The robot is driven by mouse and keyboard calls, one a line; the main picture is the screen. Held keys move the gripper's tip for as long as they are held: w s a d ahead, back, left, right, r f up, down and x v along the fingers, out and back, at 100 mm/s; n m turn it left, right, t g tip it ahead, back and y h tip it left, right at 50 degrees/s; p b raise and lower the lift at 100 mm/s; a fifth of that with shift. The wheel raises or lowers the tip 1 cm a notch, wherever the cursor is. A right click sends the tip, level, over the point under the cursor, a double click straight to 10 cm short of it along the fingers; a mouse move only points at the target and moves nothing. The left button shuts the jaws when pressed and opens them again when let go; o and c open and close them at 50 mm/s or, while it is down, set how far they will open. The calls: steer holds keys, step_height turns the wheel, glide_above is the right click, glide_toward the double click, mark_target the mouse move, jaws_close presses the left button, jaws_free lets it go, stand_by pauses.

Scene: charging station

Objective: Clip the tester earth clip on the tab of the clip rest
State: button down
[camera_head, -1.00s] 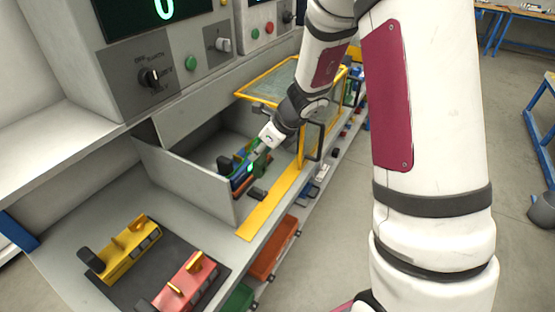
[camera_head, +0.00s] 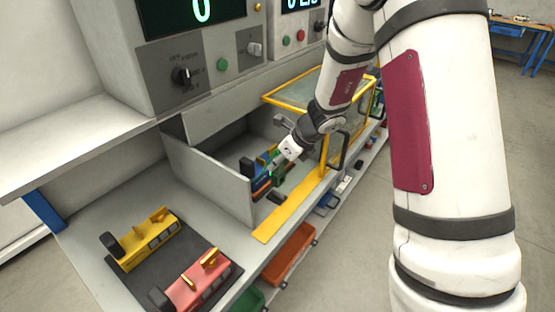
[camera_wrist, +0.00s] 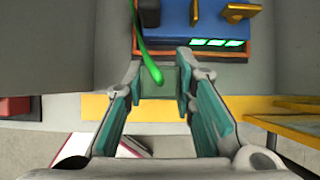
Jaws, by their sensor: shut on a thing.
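My gripper (camera_wrist: 160,82) has teal-lined fingers closed on a small green piece (camera_wrist: 158,84), which I take to be the tester earth clip. A bright green lead (camera_wrist: 145,55) runs from near it up toward the top of the wrist view. In the head view my gripper (camera_head: 273,167) is low inside the grey open bay, beside a blue and orange unit (camera_head: 262,183). In the wrist view that blue unit (camera_wrist: 195,18) lies just beyond the fingertips, with lit green cells and yellow parts. I cannot make out the clip rest or its tab.
A grey bay wall (camera_head: 215,185) stands left of my gripper. A yellow strip (camera_head: 290,212) edges the bench, and a yellow-framed clear guard (camera_head: 320,90) stands open behind. Yellow (camera_head: 145,240) and red (camera_head: 200,285) units sit on a dark mat at the front left.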

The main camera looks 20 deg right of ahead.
mark_target(282, 173)
steer(key=shift+f+b, duration=3)
steer(key=shift+b, duration=0.1)
steer(key=c, duration=1.2)
jaws_free()
steer(key=shift+c, duration=0.2)
steer(key=shift+r, duration=0.1)
